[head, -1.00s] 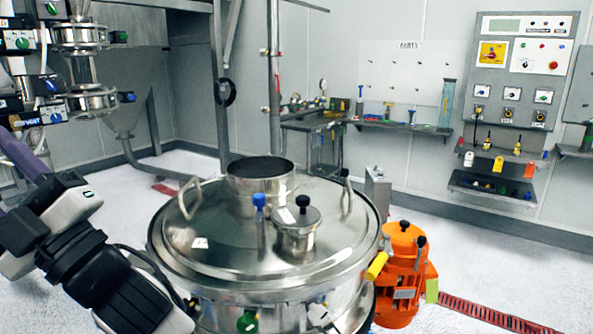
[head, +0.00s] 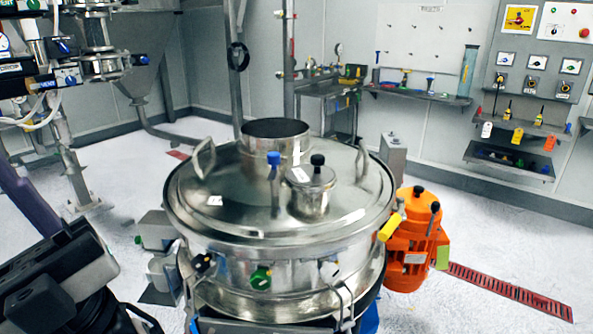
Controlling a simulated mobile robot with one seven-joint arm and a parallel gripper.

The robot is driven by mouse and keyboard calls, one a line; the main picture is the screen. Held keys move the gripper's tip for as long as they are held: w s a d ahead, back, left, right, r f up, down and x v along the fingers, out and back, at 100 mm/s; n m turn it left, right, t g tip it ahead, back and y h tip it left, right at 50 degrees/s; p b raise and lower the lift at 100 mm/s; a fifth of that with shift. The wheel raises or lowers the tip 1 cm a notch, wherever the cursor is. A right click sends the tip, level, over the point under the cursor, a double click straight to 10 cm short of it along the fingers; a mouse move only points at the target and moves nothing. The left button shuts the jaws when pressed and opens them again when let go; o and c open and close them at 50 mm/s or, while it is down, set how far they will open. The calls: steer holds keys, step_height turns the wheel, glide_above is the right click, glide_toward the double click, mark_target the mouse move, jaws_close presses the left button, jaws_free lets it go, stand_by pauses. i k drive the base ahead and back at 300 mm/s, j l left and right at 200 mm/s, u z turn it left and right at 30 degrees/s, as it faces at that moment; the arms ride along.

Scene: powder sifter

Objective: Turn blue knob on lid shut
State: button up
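The blue knob (head: 273,160) stands upright on a thin stem on the round steel lid (head: 235,210) of the sifter. It is left of a small capped port (head: 311,190) with a black knob on top. My arm shows at the lower left, left of the sifter and well apart from the blue knob. My gripper's fingers are not visible in this view. Whether the knob is open or shut cannot be told.
A wide open steel inlet (head: 275,135) rises behind the knob. Two loop handles (head: 203,157) stand on the lid. An orange motor (head: 418,235) is attached at the right. Clamps with green, black and white knobs line the front rim. White floor is open to the right.

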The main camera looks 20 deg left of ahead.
mark_target(273, 158)
steer(key=i+l, duration=0.1)
steer(key=l, duration=0.3)
steer(key=i+l+z, duration=0.15)
steer(key=l, duration=0.3)
steer(key=i+l, duration=0.1)
steer(key=l, duration=0.3)
steer(key=z, duration=0.05)
